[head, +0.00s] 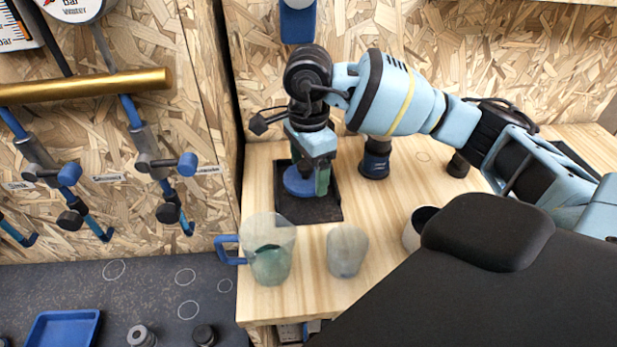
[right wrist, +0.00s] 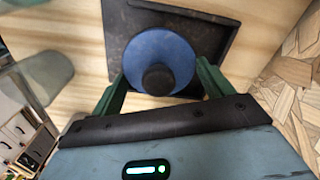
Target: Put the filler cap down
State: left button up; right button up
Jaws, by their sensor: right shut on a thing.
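The filler cap (right wrist: 158,52) is a blue disc with a black knob in its middle. In the right wrist view it lies between the green fingers of my right gripper (right wrist: 160,78), which is shut on it. In the head view the blue cap (head: 299,184) shows under my right gripper (head: 312,176), over the black square tray (head: 327,213) on the wooden bench. The tray also shows around the cap in the right wrist view (right wrist: 117,18). I cannot tell whether the cap touches the tray floor. My left gripper is not in view.
A clear jug (head: 270,262) with a blue handle and a translucent cup (head: 347,250) stand in front of the tray. A dark and blue round object (head: 375,160) stands to its right. A chipboard wall (head: 480,50) rises behind. Valves and a brass pipe (head: 90,86) are at left.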

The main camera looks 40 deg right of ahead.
aim_at(308, 178)
jog(key=shift+f, duration=1.5)
jog(key=shift+f, duration=0.2)
jog(key=o, duration=0.9)
jog(key=shift+o, duration=0.2)
notch_tip(308, 178, up, 12)
jog(key=shift+r, duration=0.2)
